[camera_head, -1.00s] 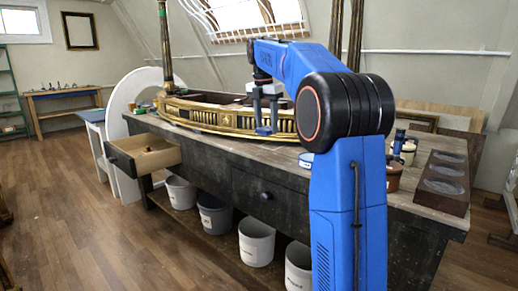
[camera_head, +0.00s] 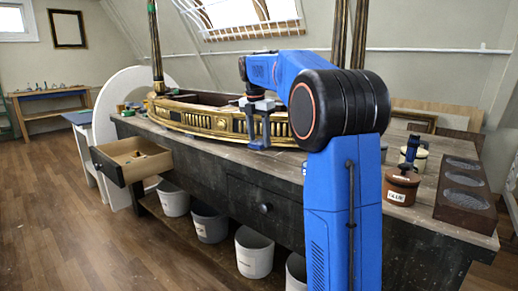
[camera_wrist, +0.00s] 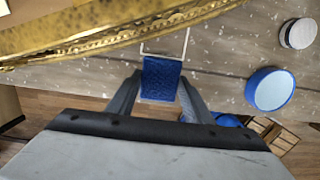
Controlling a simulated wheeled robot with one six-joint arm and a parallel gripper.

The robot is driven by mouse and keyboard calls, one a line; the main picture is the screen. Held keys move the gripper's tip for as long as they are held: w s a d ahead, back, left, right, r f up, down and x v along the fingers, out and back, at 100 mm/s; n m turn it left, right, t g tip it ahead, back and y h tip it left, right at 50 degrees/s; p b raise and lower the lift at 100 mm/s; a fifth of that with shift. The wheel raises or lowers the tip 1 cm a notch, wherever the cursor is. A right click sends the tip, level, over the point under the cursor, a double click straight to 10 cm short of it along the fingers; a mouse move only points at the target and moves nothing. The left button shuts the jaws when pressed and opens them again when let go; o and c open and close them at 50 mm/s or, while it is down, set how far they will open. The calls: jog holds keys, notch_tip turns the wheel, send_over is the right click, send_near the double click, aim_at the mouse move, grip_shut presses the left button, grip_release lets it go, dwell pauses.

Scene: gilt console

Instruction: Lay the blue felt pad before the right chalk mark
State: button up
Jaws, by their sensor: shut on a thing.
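The blue felt pad (camera_wrist: 161,77) shows in the wrist view between the two fingers of my gripper (camera_wrist: 159,83), which is shut on it. A white chalk mark (camera_wrist: 187,42) with a bracket shape lies on the bench top just beyond the pad, beside the gilt console base (camera_wrist: 110,40). Only this mark is visible, and I cannot tell whether the pad touches the wood. In the head view my gripper (camera_head: 259,141) is low in front of the console's gilt front (camera_head: 215,120); the pad cannot be made out there.
A round blue tin (camera_wrist: 270,90) and a smaller grey round thing (camera_wrist: 298,34) stand to the right in the wrist view. In the head view an open drawer (camera_head: 120,171) sticks out at left. A glue pot (camera_head: 401,190) and dark wooden tray (camera_head: 446,209) stand at right.

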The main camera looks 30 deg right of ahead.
aim_at(259, 142)
jog(key=shift+f, duration=1.95)
jog(key=shift+f, duration=0.1)
jog(key=o, duration=1)
jog(key=r, duration=0.4)
jog(key=a+r, duration=0.1)
jog(key=r, duration=0.7)
jog(key=shift+s+a, duration=0.15)
jog(key=shift+s, duration=0.1)
jog(key=shift+r, duration=0.1)
